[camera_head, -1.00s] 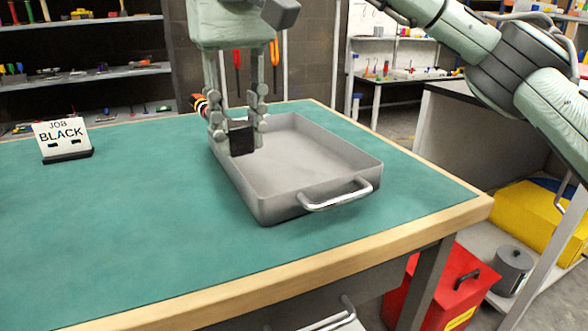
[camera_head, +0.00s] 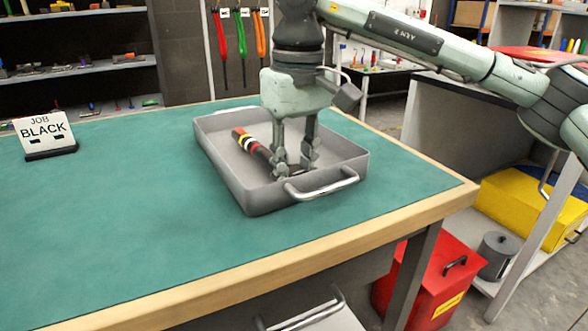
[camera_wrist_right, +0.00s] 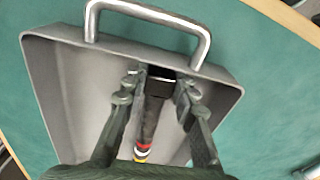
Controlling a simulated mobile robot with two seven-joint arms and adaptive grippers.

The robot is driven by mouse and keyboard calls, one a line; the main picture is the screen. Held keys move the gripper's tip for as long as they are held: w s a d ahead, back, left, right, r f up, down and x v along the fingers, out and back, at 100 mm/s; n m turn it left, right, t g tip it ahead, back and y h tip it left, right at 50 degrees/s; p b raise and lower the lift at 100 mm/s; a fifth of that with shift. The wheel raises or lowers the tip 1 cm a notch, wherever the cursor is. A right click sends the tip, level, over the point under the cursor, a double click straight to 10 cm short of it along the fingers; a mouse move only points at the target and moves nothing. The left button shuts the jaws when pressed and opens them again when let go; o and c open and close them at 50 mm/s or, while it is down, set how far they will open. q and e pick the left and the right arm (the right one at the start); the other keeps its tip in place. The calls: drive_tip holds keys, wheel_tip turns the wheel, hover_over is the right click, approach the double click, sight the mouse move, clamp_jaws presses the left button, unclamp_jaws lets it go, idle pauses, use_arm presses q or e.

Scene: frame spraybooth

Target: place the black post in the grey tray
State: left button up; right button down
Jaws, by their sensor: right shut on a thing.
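The black post (camera_head: 262,151), with yellow, white and red bands near one end, is inside the grey tray (camera_head: 232,180), low over its floor. I cannot tell whether it touches the floor. My right gripper (camera_head: 294,168) reaches down into the tray, near the front handle, and is shut on the post. In the right wrist view, my right gripper (camera_wrist_right: 160,95) has the post (camera_wrist_right: 150,118) between its fingers, with its dark end near the handled wall of the tray (camera_wrist_right: 75,48). My left gripper is not in view.
A sign reading "JOB BLACK" (camera_head: 46,133) stands on the green bench top (camera_head: 130,210) at the left. The tray's silver handle (camera_head: 322,186) faces the front. Bench space left of the tray is clear. A red box (camera_head: 432,285) stands below the bench.

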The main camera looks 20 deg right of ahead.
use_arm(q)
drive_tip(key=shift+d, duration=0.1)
use_arm(e)
drive_tip(key=shift+f, duration=0.1)
drive_tip(key=c, duration=1.3)
unclamp_jaws()
drive_tip(key=shift+o, duration=0.4)
drive_tip(key=shift+r, duration=0.35)
wheel_tip(320, 180, up, 8)
drive_tip(key=shift+s+r, duration=0.15)
drive_tip(key=shift+r, duration=0.05)
use_arm(q)
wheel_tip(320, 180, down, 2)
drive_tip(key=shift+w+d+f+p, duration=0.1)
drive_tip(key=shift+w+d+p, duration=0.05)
drive_tip(key=shift+p, duration=0.35)
use_arm(e)
wheel_tip(320, 180, up, 3)
drive_tip(key=shift+s+d+r, duration=0.1)
drive_tip(key=shift+r, duration=0.05)
